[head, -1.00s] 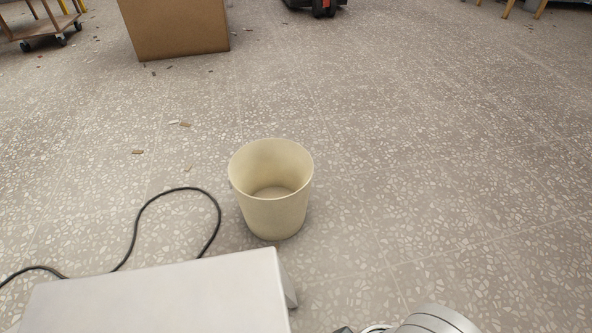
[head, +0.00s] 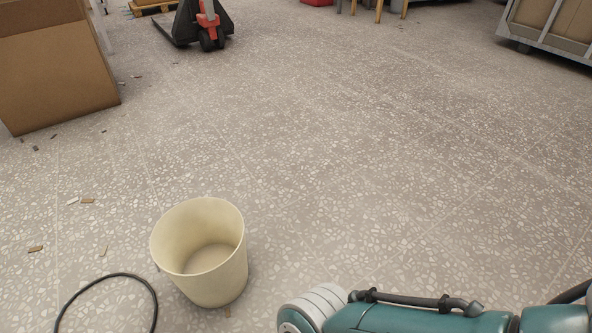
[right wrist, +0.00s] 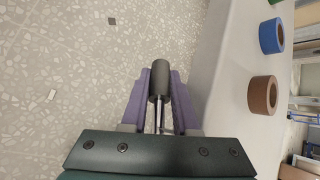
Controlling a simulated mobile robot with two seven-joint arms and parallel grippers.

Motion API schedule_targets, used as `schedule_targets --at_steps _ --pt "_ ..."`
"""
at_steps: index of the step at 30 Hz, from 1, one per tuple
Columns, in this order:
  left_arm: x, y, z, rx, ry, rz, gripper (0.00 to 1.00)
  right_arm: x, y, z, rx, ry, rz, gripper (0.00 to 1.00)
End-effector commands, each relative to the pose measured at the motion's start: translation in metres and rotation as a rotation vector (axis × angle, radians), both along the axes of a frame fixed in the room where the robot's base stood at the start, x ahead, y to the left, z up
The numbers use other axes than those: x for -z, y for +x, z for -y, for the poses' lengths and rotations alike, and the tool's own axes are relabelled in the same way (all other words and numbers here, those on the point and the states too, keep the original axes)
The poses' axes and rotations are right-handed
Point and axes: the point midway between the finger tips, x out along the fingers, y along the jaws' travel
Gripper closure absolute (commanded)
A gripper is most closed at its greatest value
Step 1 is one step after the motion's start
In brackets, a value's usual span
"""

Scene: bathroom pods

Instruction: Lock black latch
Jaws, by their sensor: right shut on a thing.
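In the right wrist view, my right gripper (right wrist: 161,78) has its two purple fingers closed on a dark, rounded handle (right wrist: 159,68) with a thin metal rod running back between the fingers. It appears to be the black latch, but its mounting is not shown and I cannot tell whether it is locked. The handle's sides are partly hidden by the fingers. In the head view only a teal link of my arm shows at the lower right; neither gripper shows there. My left gripper is not in view.
In the right wrist view, a pale panel (right wrist: 226,85) bears a blue ring (right wrist: 271,36) and a brown ring (right wrist: 263,95). In the head view, a cream bin (head: 205,285), black cable (head: 112,276), cardboard box (head: 55,75) and red-black pallet truck (head: 205,22) stand on mostly clear floor.

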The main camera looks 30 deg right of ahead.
Motion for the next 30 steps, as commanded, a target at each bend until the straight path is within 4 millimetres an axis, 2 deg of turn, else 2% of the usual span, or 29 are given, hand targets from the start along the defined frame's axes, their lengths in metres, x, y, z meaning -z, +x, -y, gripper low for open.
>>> schedule_targets --at_steps 9,25,26,30 --pt "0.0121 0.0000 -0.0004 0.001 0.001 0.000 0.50 -0.0041 -0.0069 0.0001 0.000 0.000 -0.113 1.00" --pt "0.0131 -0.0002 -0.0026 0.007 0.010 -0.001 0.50 -0.0066 -0.0087 0.0004 0.000 -0.002 -0.137 1.00" --pt "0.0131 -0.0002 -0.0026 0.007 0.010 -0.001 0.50 -0.0066 -0.0087 0.0004 0.000 -0.002 -0.137 0.70" --pt "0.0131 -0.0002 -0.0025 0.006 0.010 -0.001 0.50 -0.0066 -0.0085 0.0003 0.000 -0.001 -0.137 0.54"
